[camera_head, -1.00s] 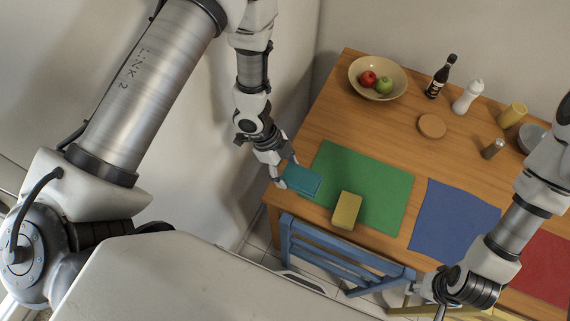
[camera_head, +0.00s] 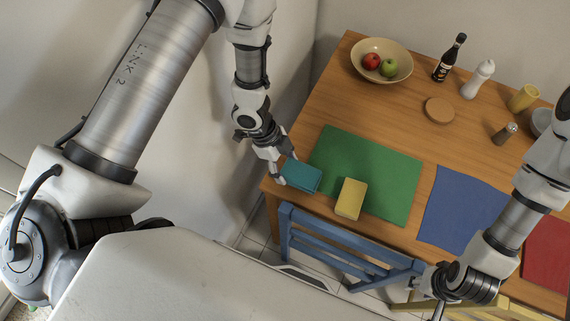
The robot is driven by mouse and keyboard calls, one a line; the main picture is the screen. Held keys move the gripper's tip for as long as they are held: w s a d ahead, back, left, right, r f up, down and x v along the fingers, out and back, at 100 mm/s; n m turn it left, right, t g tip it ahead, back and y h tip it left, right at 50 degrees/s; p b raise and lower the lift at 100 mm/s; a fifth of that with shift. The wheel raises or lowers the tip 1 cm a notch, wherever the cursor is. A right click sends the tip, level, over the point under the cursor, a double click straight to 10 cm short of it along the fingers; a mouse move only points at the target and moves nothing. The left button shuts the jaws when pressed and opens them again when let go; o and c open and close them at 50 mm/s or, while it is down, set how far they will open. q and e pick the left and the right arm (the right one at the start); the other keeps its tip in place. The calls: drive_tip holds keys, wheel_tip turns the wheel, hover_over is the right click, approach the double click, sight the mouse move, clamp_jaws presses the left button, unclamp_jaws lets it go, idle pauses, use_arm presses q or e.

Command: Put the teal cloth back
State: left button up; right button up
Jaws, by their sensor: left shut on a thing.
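The teal cloth (camera_head: 303,177) looks like a folded flat block at the left front edge of the wooden table, overlapping the corner area of the green mat. My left gripper (camera_head: 288,170) is shut on the left side of the teal cloth. I cannot tell whether the cloth touches the table. My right gripper (camera_head: 440,304) is at the bottom, in front of the table near the chairs; its fingers are mostly hidden and its state is unclear.
A yellow block (camera_head: 351,198) lies on the green mat (camera_head: 375,165), right of the cloth. A blue mat (camera_head: 462,210) and a red mat (camera_head: 548,250) are further right. A fruit bowl (camera_head: 398,52), bottle (camera_head: 449,58) and coaster (camera_head: 439,110) stand behind. A blue chair (camera_head: 345,255) is at the front edge.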

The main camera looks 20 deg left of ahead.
use_arm(q)
drive_tip(key=shift+f+b, duration=0.4)
drive_tip(key=shift+f, duration=0.25)
drive_tip(key=o, duration=1.2)
